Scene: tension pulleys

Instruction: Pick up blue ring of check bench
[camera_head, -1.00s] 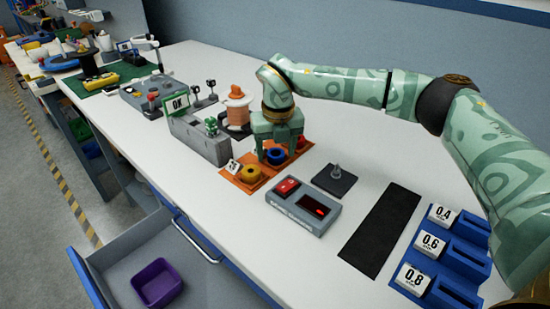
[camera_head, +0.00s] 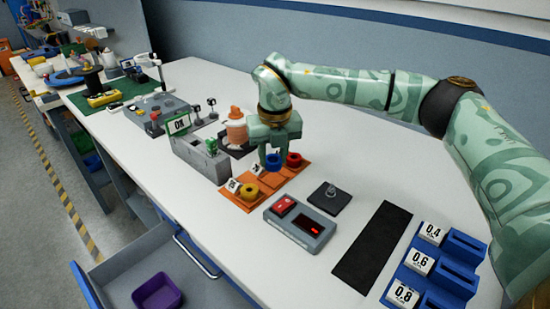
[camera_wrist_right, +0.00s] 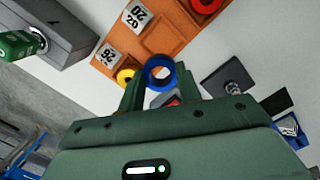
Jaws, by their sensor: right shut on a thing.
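The blue ring (camera_head: 273,161) is between the fingertips of my right gripper (camera_head: 268,155), which is shut on it. The ring is held above the orange tray (camera_head: 262,204). In the right wrist view the blue ring (camera_wrist_right: 159,72) sits at the tips of the green fingers, its hole facing the camera. On the tray, a yellow ring (camera_head: 249,191) is at the near end and a red ring (camera_head: 294,160) at the far end. The tray's middle place shows bare orange. My left gripper is not in view.
A grey box with a red switch and red display (camera_head: 300,222) stands near the tray. A dark plate with a peg (camera_head: 330,196) lies to its right. A black mat (camera_head: 374,248) and blue numbered holders (camera_head: 440,262) are further right. An open drawer holds a purple bin (camera_head: 157,292).

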